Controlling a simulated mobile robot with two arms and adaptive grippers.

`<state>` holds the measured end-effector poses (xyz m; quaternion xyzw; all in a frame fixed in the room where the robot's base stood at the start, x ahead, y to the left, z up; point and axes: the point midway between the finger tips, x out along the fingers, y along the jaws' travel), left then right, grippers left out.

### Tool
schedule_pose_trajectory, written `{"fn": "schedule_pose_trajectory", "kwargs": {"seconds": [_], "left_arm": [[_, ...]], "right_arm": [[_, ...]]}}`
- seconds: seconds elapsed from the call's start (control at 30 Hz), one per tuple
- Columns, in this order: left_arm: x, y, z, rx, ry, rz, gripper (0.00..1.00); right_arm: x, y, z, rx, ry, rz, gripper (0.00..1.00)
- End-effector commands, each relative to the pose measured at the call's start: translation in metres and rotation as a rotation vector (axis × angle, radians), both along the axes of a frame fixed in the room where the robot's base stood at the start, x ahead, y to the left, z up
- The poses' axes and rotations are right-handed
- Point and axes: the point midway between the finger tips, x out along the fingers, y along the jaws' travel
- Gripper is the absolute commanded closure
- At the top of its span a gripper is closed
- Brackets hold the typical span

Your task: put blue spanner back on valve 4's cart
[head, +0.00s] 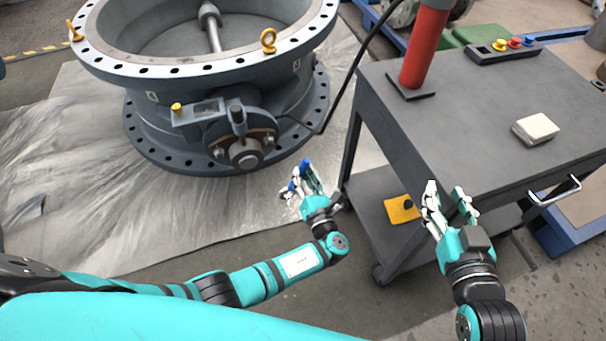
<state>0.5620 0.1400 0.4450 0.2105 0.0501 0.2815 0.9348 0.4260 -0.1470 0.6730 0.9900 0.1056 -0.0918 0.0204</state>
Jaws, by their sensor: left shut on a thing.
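My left gripper (303,188) is shut on a blue spanner (306,168), between the large valve (225,100) and the grey cart (470,110). Only small blue parts of the spanner show; the fingers hide the rest. It is left of the cart and lower in the picture than the valve's hub. My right gripper (450,200) is open and empty, in front of the cart's near edge. No valve number is readable on the cart or valve.
On the cart top are a red post (425,50), a button box (503,48) and a pale block (536,129). The top between them is clear. A yellow item (402,209) lies on the lower shelf. A black cable (357,65) hangs between valve and cart.

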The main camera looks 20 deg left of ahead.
Motion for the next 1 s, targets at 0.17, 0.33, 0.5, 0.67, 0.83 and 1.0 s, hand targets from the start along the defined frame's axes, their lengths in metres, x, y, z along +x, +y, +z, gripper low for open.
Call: {"fn": "schedule_pose_trajectory", "kwargs": {"seconds": [0.17,0.33,0.5,0.67,0.83,1.0], "left_arm": [[0.000,0.000,0.004,0.000,-0.001,0.000,1.00],[0.000,0.000,0.009,0.000,-0.001,0.000,1.00],[0.000,0.000,0.014,0.000,-0.001,0.000,1.00],[0.000,0.000,0.019,0.000,-0.001,0.000,1.00],[0.000,0.000,0.026,0.000,-0.002,-0.001,1.00],[0.000,0.000,0.038,0.000,-0.001,0.000,1.00]], "right_arm": [[-0.027,-0.012,-0.076,-0.065,0.320,-0.018,0.60],[-0.043,-0.019,-0.093,-0.093,0.438,-0.030,0.60],[-0.061,-0.028,-0.109,-0.121,0.558,-0.043,0.60],[-0.080,-0.035,-0.121,-0.146,0.668,-0.052,0.60],[-0.102,-0.042,-0.129,-0.171,0.787,-0.063,0.60],[-0.121,-0.047,-0.126,-0.189,0.883,-0.067,0.60]]}}
